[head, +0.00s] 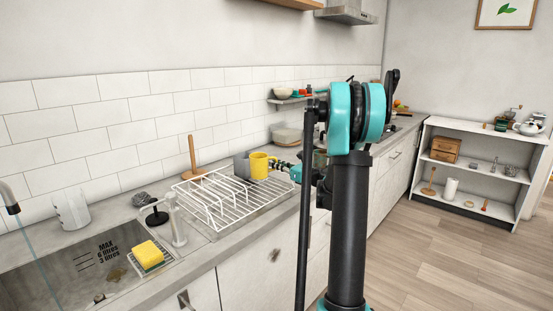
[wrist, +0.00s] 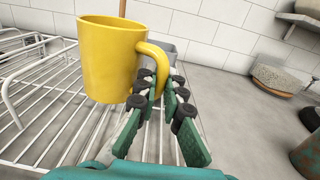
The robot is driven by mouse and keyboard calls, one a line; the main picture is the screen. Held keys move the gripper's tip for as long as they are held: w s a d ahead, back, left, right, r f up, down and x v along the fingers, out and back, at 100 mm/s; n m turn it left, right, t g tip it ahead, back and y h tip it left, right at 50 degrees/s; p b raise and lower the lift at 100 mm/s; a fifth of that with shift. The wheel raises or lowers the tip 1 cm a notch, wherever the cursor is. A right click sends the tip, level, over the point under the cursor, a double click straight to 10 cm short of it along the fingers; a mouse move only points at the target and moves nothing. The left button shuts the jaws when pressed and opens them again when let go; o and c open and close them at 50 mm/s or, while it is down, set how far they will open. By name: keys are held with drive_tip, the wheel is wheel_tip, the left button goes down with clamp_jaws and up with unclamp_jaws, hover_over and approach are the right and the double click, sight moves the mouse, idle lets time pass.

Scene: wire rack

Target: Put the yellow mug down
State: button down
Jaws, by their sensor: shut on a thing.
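The yellow mug (head: 260,166) is upright at the right end of the white wire rack (head: 222,222) on the counter. In the wrist view the mug (wrist: 105,62) fills the upper left, with its handle toward my gripper (wrist: 162,92). My gripper is shut on the mug's handle; in the head view its fingers (head: 283,166) reach the mug from the right. Rack wires (wrist: 60,135) show below the mug in the wrist view. I cannot tell whether its base touches them.
A grey container (head: 241,165) stands just behind the mug, and a wooden paper-towel holder (head: 192,158) stands behind the rack. The sink (head: 75,270) with a yellow sponge (head: 148,254) is at left. Bare counter (wrist: 235,115) lies right of the rack.

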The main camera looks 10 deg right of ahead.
drive_tip(key=shift+f, duration=2.4)
drive_tip(key=shift+f, duration=0.25)
drive_tip(key=shift+f, duration=0.45)
drive_tip(key=c, duration=1.6)
unclamp_jaws()
drive_tip(key=shift+s+d, duration=0.1)
drive_tip(key=shift+v, duration=4.35)
drive_tip(key=shift+s, duration=0.1)
